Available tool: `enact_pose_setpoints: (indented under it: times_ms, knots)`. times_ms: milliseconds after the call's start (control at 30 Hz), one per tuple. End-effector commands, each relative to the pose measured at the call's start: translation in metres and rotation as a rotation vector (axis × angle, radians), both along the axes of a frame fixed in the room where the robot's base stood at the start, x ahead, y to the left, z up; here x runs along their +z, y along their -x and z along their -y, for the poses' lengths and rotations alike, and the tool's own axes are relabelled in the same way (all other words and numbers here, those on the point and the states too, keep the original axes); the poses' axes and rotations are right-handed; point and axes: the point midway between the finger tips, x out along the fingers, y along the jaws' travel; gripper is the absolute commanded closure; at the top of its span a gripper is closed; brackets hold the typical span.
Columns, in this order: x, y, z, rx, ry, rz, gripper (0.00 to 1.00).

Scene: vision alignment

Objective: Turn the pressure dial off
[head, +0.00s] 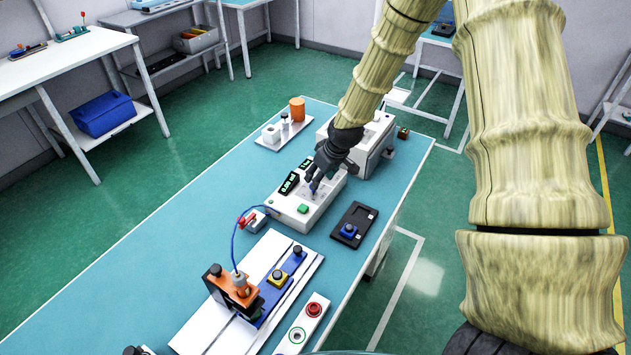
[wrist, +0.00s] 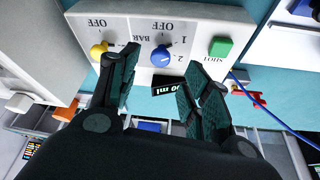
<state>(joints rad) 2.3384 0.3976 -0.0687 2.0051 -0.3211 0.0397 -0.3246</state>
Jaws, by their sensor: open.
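The white dispenser box (head: 324,204) stands on the blue table, with a lit display and a green button on top. In the wrist view its panel (wrist: 190,30) has a blue dial (wrist: 161,56) marked BAR, with OFF, 1 and 2 around it. The dial's white mark is too small to read surely. A yellow knob (wrist: 98,50), also marked OFF, sits left of it, and a green SHOT button (wrist: 220,48) right. My gripper (wrist: 163,70) is open, its fingers on either side of the blue dial and apart from it. In the head view my gripper (head: 318,181) is over the box.
A larger white machine (head: 365,142) stands behind the box. A black tray (head: 354,226) lies to its right. A blue tube (head: 234,240) and an orange fixture (head: 231,285) are in front on the left. The table's left side is clear.

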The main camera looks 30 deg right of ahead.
Motion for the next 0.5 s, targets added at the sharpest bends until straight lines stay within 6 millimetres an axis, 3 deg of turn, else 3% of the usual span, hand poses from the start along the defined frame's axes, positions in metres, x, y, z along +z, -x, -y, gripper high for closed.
enact_pose_setpoints:
  times_ms: [500]
  knots:
    - [-0.041, -0.017, -0.005, 0.001, 0.0, -0.002, 0.52]
